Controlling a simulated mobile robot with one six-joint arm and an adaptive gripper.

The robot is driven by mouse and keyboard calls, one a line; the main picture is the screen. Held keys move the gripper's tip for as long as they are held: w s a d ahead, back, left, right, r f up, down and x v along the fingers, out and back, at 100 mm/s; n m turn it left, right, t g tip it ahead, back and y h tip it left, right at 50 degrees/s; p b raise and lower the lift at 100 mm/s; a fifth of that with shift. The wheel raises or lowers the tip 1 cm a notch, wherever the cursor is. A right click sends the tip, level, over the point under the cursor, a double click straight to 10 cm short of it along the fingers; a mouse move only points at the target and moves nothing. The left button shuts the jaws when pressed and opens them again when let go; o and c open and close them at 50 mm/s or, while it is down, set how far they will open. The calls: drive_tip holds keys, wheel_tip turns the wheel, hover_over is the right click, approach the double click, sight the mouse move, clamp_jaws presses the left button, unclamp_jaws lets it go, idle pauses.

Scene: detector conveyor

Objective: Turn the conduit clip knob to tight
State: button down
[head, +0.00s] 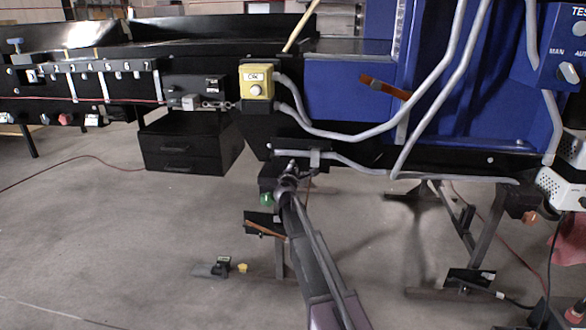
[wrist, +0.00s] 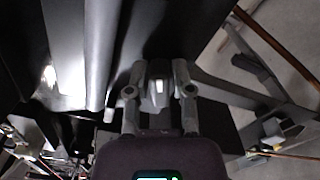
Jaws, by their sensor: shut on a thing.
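The conduit clip knob (wrist: 158,92) is a small grey piece with a white mark. In the wrist view it sits between the two fingers of my gripper (wrist: 159,82), which is shut on it. In the head view my gripper (head: 289,172) reaches up to the black panel under the machine, at the left end of a grey conduit (head: 345,162). A grey clip (head: 316,157) holds the conduit just right of the gripper. The gripper hides the knob in the head view, and I cannot read its setting.
A yellow button box (head: 257,82) is above the gripper, with grey conduits running right from it. A black drawer unit (head: 186,145) hangs to the left. Stand legs (head: 494,225) are at the right. The floor (head: 120,240) at the left is mostly clear.

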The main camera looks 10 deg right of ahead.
drive_tip(key=m, duration=0.5)
drive_tip(key=shift+w+f, duration=0.1)
drive_tip(key=shift+f, duration=0.05)
idle(0.4)
drive_tip(key=c, duration=0.6)
unclamp_jaws()
drive_tip(key=v, duration=1.2)
